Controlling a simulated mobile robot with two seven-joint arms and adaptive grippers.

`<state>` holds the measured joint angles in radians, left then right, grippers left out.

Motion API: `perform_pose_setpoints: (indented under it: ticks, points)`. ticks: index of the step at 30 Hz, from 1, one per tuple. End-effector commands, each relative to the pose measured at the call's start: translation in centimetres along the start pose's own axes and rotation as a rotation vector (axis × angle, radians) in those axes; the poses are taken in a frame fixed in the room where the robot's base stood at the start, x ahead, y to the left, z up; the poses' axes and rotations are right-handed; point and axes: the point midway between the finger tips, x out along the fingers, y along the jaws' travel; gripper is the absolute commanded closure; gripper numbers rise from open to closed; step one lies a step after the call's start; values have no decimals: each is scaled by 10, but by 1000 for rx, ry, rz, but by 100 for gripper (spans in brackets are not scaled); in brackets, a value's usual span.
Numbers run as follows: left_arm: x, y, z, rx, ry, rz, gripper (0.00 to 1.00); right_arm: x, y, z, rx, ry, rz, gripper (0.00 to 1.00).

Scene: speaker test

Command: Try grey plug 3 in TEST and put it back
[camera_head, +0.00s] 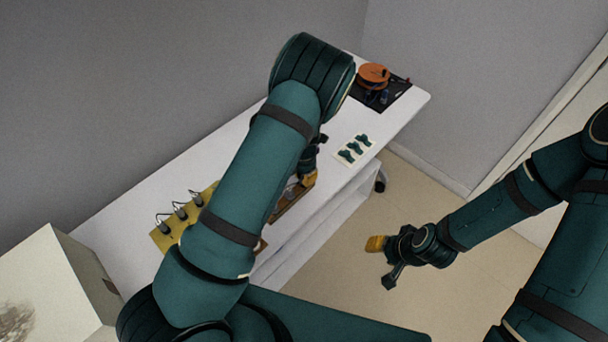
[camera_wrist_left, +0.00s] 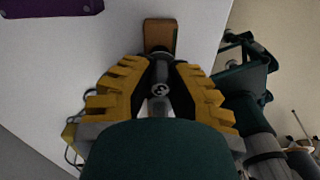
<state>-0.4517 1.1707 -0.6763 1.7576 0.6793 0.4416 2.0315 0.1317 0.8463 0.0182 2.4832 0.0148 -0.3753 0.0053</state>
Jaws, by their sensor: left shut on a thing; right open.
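My left gripper (camera_head: 307,180) is over the white table, with its yellow fingers partly hidden by my arm. In the left wrist view its fingers (camera_wrist_left: 160,72) are shut on a grey cylindrical plug (camera_wrist_left: 160,90); no number on it is readable. A brown wooden board (camera_head: 292,207) lies under the gripper, partly covered by my arm; a brown piece also shows beyond the fingertips in the left wrist view (camera_wrist_left: 160,35). I cannot tell whether the plug touches it. No TEST label is readable. My right gripper (camera_head: 384,259) is open and empty, off the table.
A pale card (camera_head: 343,158) with green pieces and a black mat (camera_head: 397,91) with an orange disc (camera_head: 373,75) are farther right. A purple thing (camera_wrist_left: 50,8) shows in the left wrist view.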

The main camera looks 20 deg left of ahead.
Motion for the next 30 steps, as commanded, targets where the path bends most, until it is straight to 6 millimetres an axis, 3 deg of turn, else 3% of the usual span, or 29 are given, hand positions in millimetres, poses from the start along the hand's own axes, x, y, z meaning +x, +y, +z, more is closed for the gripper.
perform_pose_setpoints:
  ticks: [10,11,13,24,30]
  points:
    - [7,0,0,0,1,-1,100,4,2,0,0,0,0,53]
    - [7,0,0,0,1,-1,80,4,2,0,0,0,0,53]
    - [6,0,0,0,1,-1,56,4,1,0,0,0,0,53]
    - [6,0,0,0,1,0,55,4,1,0,0,0,1,53]
    - [-5,0,0,0,0,0,55,-6,-2,-1,0,0,-1,53]
